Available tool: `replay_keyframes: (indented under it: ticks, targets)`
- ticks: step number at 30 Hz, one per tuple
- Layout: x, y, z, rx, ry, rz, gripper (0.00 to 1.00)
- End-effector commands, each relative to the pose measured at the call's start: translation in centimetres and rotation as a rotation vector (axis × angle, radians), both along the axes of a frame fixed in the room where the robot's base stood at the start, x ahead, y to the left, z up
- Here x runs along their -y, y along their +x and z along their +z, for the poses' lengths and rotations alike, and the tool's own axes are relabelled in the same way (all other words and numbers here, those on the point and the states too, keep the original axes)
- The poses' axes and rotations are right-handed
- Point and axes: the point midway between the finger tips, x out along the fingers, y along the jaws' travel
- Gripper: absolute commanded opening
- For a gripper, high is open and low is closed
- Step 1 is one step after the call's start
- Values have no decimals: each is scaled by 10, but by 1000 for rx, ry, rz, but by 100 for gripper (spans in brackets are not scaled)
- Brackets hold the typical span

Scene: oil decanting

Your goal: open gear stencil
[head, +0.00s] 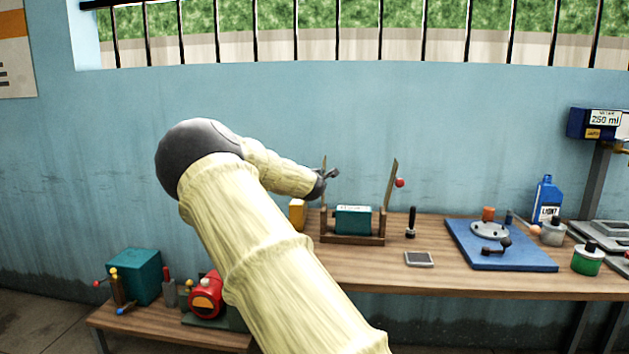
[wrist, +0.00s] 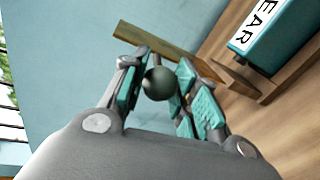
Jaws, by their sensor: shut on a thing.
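A teal block (head: 353,222) sits in a low wooden holder (head: 350,240) on the workbench. In the wrist view the block (wrist: 285,35) has a white label of which "EAR" shows. Two wooden flaps rise from the holder's ends. The right flap (head: 390,186) tilts outward and bears a red knob (head: 400,183). The left flap (head: 324,194) stands nearly upright, partly hidden by my arm; it also shows in the wrist view (wrist: 160,45). My gripper (head: 332,175) is shut on a dark round knob (wrist: 158,84) at the left flap.
A yellow block (head: 297,213) stands left of the holder. Farther right are a blue board (head: 500,255) and a blue bottle (head: 546,200). A low bench (head: 170,328) holds a teal box (head: 135,275).

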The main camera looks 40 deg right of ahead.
Motion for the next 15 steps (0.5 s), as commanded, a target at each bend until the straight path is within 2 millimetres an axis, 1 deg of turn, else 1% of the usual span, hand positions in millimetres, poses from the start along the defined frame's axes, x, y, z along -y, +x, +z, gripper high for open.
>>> replay_keyframes:
  ticks: [4, 5, 6, 8, 9, 15]
  targets:
    - [-1, 1, 2, 3, -1, 2, 0]
    - [-1, 1, 2, 3, -1, 2, 31]
    - [-1, 1, 2, 3, -1, 2, 38]
    - [-1, 2, 1, 3, -1, 2, 49]
    - [-2, 2, 1, 3, -1, 3, 52]
    - [-2, 2, 0, 2, 0, 3, 52]
